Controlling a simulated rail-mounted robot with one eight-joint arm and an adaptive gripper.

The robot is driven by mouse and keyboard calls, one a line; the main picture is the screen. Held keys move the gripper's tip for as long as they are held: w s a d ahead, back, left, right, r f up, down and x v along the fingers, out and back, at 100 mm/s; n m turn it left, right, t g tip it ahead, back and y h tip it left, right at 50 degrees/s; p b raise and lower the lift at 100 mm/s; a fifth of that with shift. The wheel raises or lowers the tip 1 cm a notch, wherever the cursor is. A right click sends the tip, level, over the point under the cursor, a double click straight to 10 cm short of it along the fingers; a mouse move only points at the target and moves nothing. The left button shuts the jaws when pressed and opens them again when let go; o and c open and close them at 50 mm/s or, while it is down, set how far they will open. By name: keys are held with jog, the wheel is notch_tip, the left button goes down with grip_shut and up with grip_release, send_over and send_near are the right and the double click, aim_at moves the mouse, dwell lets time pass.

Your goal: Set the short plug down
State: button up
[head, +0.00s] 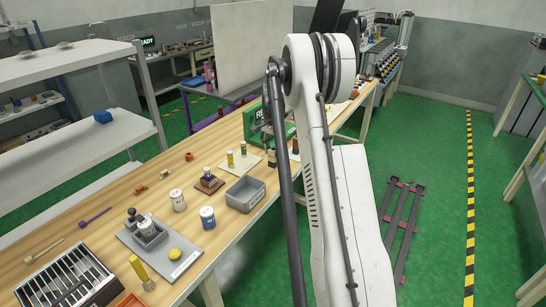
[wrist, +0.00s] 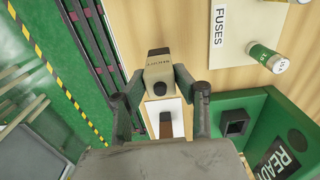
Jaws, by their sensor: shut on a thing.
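The short plug (wrist: 160,70) appears to be the beige block with dark ends and small lettering in the wrist view. My gripper (wrist: 159,76) is shut on it, with one fingertip on each side. The block is over the wooden bench near its edge; whether it touches the wood, I cannot tell.
A white card with a brown piece (wrist: 166,127) lies close below the block in the wrist view. A green fixture (wrist: 275,122) with a dark socket stands to the right. A green-and-cream cylinder (wrist: 266,57) is beside the FUSES label (wrist: 219,24). A grey bin (head: 245,195) sits on the bench.

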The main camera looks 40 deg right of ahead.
aim_at(273, 157)
jog(key=shift+f, duration=1.45)
jog(key=shift+f, duration=0.1)
jog(key=shift+f, duration=0.15)
jog(key=o, duration=1.2)
jog(key=shift+c, duration=0.2)
jog(key=shift+r, duration=0.2)
